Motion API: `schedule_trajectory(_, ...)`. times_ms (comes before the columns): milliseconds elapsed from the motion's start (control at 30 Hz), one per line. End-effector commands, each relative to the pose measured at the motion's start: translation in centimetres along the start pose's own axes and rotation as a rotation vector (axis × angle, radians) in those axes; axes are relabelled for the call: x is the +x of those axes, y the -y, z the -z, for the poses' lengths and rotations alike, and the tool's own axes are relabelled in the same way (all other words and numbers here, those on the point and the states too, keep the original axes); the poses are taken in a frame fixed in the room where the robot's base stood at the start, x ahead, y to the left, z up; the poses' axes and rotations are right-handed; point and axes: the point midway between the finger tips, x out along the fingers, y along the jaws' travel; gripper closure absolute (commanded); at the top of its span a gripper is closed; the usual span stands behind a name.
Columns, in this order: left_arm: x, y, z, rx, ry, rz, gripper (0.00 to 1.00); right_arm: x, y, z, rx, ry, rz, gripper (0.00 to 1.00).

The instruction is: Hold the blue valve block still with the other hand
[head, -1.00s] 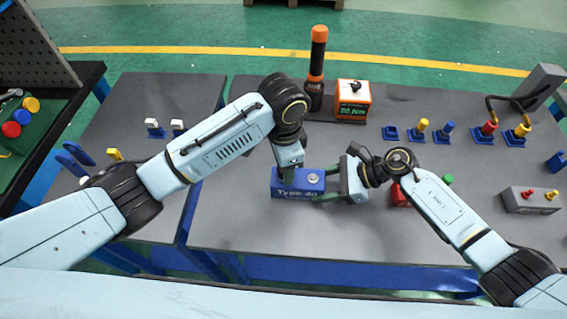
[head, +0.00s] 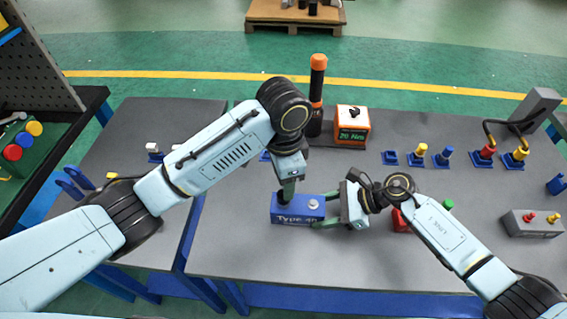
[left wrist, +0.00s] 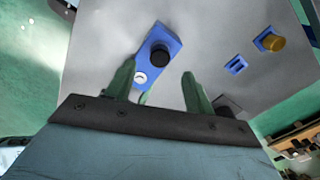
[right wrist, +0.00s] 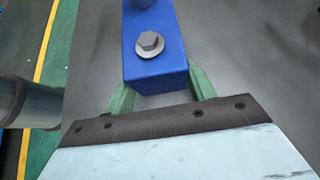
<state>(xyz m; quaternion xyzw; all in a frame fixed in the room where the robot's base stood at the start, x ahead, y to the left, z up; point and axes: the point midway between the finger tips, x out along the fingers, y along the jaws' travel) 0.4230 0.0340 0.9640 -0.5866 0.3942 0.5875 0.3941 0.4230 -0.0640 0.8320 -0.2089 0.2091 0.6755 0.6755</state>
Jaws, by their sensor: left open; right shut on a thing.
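The blue valve block (head: 298,210) sits on the grey table in the middle of the head view, with its "Type 40" label toward me. A black knob (left wrist: 158,55) and a silver bolt (left wrist: 141,77) are on its top. My right gripper (head: 330,208) is shut on the right end of the block; in the right wrist view its green fingers grip the block (right wrist: 156,45) beside the bolt. My left gripper (head: 288,185) is open above the block's left end, over the knob. Its fingers (left wrist: 160,88) hold nothing in the left wrist view.
Behind stand a black tool with an orange top (head: 317,95) and an orange box (head: 352,125) with a green display. Blue holders with coloured plugs (head: 443,157) line the back right. A grey box (head: 530,222) is at right. The table's front is clear.

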Motion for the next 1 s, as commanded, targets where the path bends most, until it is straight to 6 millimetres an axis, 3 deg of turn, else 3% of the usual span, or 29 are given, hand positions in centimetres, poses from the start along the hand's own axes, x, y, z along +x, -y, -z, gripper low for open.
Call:
schedule_trajectory(300,-5.8,0.2,0.0,0.002,-0.002,0.009,0.47,0.0,0.0,-0.1,-0.001,0.001,0.0,0.77)
schedule_trajectory(600,-10.3,0.1,0.0,0.001,-0.002,0.005,0.47,0.0,0.0,-0.1,-0.001,0.001,0.001,0.77)
schedule_trajectory(1000,-11.6,0.0,0.0,0.0,-0.001,0.001,0.47,0.0,0.0,-0.1,-0.001,0.001,0.001,0.77)
